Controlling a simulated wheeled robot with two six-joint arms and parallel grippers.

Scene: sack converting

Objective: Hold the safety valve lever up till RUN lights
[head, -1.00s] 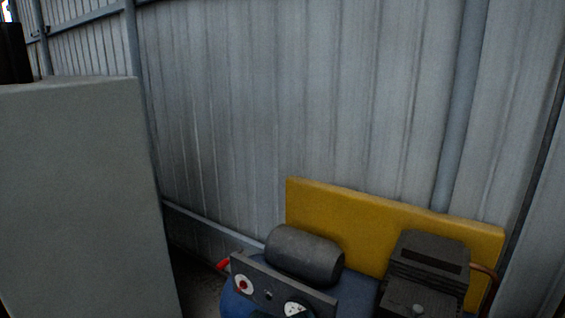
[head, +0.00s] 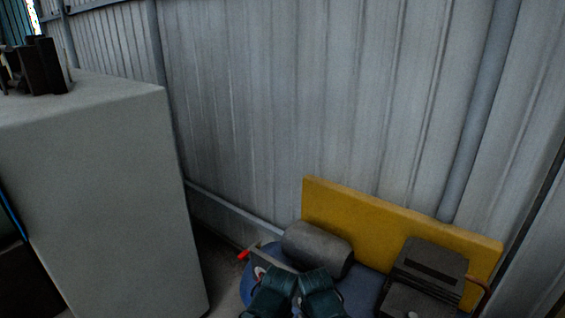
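A red-tipped lever (head: 244,255) sticks out at the left end of the compressor, which has a blue tank (head: 360,288). I take this lever to be the safety valve lever. Two dark teal shapes at the bottom look like my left gripper (head: 270,291) and my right gripper (head: 320,292). They are close together in front of the compressor's panel, below and right of the lever. Neither appears to touch the lever. Their fingers are too unclear to tell open from shut. They hide most of the panel; part of one gauge (head: 260,271) shows. I see no RUN light.
A grey cabinet (head: 100,190) with a dark object (head: 42,66) on top stands at the left. A yellow board (head: 400,220) is behind the dark motor (head: 318,250) and black pump (head: 430,270). A corrugated wall closes the back. A narrow gap lies between cabinet and compressor.

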